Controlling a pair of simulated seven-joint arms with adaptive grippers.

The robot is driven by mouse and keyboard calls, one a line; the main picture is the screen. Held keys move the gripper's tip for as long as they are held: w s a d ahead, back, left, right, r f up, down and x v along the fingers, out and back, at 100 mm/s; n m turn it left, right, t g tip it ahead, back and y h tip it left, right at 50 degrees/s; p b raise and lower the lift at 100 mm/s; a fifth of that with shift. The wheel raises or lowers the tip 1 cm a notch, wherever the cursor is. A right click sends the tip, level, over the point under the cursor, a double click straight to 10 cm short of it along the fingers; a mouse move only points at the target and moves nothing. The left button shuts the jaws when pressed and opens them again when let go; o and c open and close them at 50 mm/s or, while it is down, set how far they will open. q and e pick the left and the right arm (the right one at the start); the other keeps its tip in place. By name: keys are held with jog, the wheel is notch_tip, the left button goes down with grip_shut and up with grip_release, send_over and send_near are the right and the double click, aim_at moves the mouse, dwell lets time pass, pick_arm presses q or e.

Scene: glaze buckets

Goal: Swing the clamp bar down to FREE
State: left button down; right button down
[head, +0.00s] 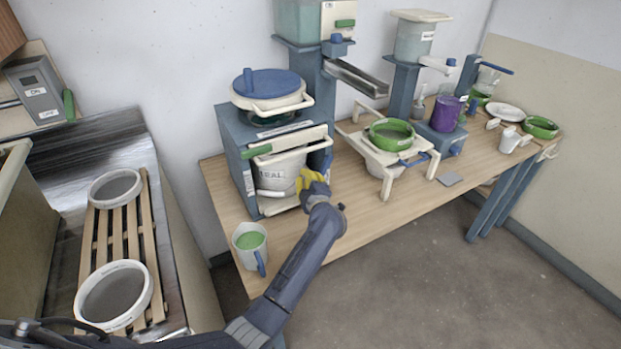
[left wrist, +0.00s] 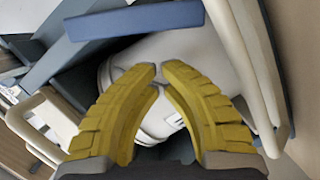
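The blue press-like stand (head: 232,150) on the wooden table holds a white bucket (head: 275,175) with a partly hidden label. A pale bar (head: 300,139) with a green patch at its left end crosses above the bucket; I cannot tell for sure that it is the clamp bar. A small blue upright piece (head: 328,163) is at its right. My left gripper (head: 310,181) is at the bucket's front right, its yellow fingertips nearly meeting with nothing between them. In the left wrist view the fingers (left wrist: 159,72) lie before the white bucket. No FREE marking is readable. My right gripper is out of view.
A blue-lidded pot (head: 267,88) sits on the stand. A mug of green liquid (head: 250,243) stands near the table's left front corner. A green-rimmed sieve (head: 391,134) rests on a pale frame to the right. Two round sieves (head: 114,294) lie on slats at left.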

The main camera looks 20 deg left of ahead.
aim_at(322, 173)
pick_arm(q)
jog(key=shift+w+d+f, duration=0.5)
jog(key=shift+w+d, duration=0.2)
jog(key=shift+f, duration=0.1)
jog(key=shift+w+d+f, duration=0.2)
jog(key=shift+w+f, duration=0.05)
jog(key=shift+f, duration=0.1)
